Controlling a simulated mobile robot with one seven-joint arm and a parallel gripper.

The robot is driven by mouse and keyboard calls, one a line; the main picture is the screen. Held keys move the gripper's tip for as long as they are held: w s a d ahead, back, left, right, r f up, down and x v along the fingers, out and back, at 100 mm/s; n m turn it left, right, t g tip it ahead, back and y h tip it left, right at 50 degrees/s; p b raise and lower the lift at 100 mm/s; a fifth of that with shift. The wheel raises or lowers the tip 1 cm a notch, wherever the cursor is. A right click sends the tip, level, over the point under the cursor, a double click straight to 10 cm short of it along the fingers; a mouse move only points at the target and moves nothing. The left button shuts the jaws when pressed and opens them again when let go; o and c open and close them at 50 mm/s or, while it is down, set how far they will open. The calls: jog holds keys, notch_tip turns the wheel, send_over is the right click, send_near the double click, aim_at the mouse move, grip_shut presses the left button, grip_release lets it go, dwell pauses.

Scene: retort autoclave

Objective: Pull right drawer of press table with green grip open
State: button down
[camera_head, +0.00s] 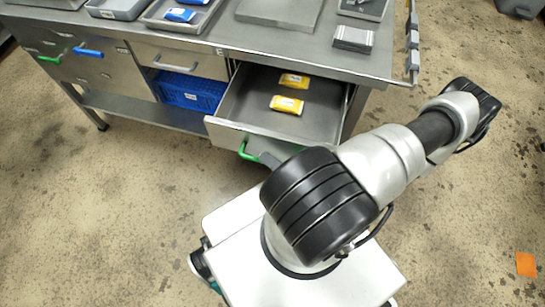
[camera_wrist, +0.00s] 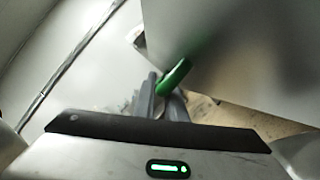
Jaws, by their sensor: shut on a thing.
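The right drawer (camera_head: 247,121) of the press table (camera_head: 210,38) stands pulled well out. Two yellow packets, one nearer (camera_head: 287,105) and one farther back (camera_head: 294,80), lie in it. Its green grip (camera_head: 246,152) is on the drawer front; part of it is hidden behind my arm in the head view. In the wrist view the green grip (camera_wrist: 176,76) runs between the two fingers of my gripper (camera_wrist: 160,98), which is shut on it. My gripper is mostly hidden by my arm in the head view.
A closed drawer with a silver handle (camera_head: 177,66) is to the left, above a blue crate (camera_head: 189,93). Another green handle (camera_head: 50,59) and a blue handle (camera_head: 88,51) are at the far left. Trays and a grey block (camera_head: 353,38) are on the tabletop. The floor at right is mostly clear.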

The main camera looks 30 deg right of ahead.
jog(key=c, duration=2.1)
grip_release()
jog(key=shift+s, duration=0.1)
jog(key=v, duration=1.7)
jog(key=shift+s+f, duration=0.1)
jog(key=shift+s, duration=0.1)
